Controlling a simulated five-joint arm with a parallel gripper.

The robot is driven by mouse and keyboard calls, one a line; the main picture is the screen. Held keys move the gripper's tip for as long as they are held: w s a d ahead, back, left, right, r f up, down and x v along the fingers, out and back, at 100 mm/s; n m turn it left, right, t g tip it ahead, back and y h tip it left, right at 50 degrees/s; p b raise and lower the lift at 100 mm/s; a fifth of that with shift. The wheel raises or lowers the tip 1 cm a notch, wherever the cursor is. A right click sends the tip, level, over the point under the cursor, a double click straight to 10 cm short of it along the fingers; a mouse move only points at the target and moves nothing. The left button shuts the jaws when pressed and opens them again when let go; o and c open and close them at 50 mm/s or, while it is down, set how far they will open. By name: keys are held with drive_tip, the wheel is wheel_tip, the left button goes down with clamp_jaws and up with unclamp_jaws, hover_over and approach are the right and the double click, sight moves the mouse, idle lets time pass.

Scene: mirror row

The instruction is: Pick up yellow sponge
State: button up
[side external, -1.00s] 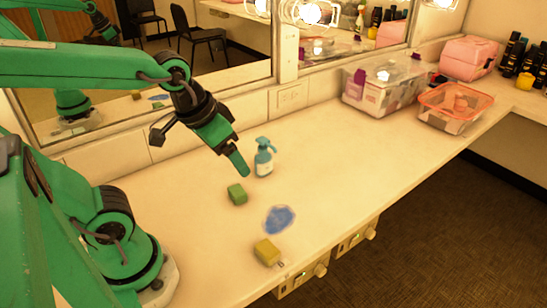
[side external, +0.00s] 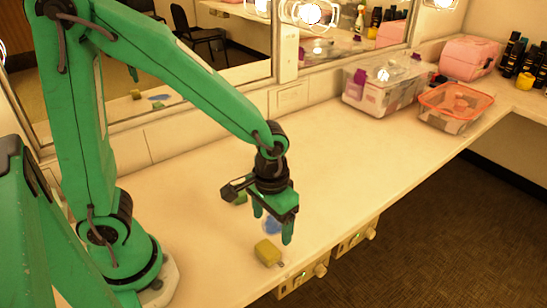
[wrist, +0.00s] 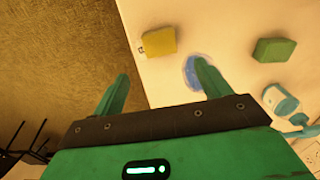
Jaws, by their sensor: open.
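The yellow sponge (side external: 268,252) lies on the counter near its front edge. It also shows in the wrist view (wrist: 158,41), beyond my fingertips. My gripper (side external: 272,232) is open and empty, pointing down above the counter, a little behind and above the sponge. In the wrist view my two fingers (wrist: 163,72) are spread apart, with the sponge ahead of the gap between them and not touching either finger.
A clear bin (side external: 383,90) and an orange-rimmed container (side external: 455,106) stand farther right. The counter drops off at its front edge.

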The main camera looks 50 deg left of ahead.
sight(271, 246)
drive_tip(key=shift+f, duration=1.5)
drive_tip(key=shift+a+f, duration=0.1)
drive_tip(key=shift+f, duration=2.5)
drive_tip(key=shift+c, duration=0.3)
drive_tip(key=c, duration=1)
